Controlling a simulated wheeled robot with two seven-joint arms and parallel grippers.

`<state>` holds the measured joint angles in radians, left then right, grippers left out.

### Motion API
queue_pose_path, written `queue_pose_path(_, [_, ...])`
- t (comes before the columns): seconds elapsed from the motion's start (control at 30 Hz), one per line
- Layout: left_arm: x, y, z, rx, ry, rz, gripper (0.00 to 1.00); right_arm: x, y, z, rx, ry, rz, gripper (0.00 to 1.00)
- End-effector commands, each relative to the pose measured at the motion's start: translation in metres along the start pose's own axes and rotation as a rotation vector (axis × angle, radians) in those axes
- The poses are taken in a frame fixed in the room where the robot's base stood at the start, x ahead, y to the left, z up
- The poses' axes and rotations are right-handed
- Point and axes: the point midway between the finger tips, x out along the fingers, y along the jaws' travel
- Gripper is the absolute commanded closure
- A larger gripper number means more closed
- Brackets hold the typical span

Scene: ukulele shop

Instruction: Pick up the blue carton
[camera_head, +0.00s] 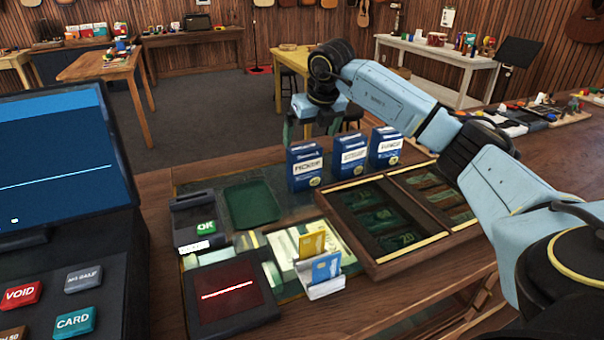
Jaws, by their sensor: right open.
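Three blue cartons with white label panels stand upright in a row on the shop counter: a left one (305,166), a middle one (350,156) and a right one (386,147). I cannot tell which of them the task means. My right gripper (312,131) points down with its fingers apart, above and behind the left carton. Nothing shows between its fingers. The lower fingertips are partly hidden behind the cartons. My left gripper does not show.
A wooden cash tray (372,262) lies in front of the cartons. A small card holder (327,288), a card terminal (195,222), a dark red-screened pad (228,290) and a green mat (251,204) are nearby. A register screen (62,160) stands left.

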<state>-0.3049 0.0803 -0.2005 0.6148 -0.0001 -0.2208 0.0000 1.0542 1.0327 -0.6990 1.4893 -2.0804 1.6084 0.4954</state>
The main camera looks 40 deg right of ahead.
Motion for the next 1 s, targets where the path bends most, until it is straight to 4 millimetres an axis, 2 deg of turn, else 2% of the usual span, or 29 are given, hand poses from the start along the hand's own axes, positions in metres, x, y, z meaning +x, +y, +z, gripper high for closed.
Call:
queue_pose_path(0.03, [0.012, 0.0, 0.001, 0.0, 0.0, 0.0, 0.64, 0.016, 0.001, -0.002, 0.0, 0.002, 0.002, 0.0])
queue_pose_path(0.2, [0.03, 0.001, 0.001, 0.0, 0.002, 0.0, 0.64, 0.045, 0.001, -0.002, -0.001, 0.002, 0.002, 0.0])
queue_pose_path(0.53, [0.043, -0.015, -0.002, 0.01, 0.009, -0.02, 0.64, 0.065, 0.001, 0.0, -0.001, 0.0, 0.003, 0.0])
queue_pose_path(0.8, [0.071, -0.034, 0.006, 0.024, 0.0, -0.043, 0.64, 0.1, 0.001, 0.0, 0.0, 0.001, 0.003, 0.0])
queue_pose_path(0.9, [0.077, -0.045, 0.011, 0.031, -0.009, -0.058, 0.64, 0.108, 0.0, 0.001, 0.0, 0.0, 0.002, 0.0])
queue_pose_path(1.0, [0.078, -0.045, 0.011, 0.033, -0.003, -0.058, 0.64, 0.111, 0.001, 0.002, -0.002, -0.001, 0.002, 0.0])
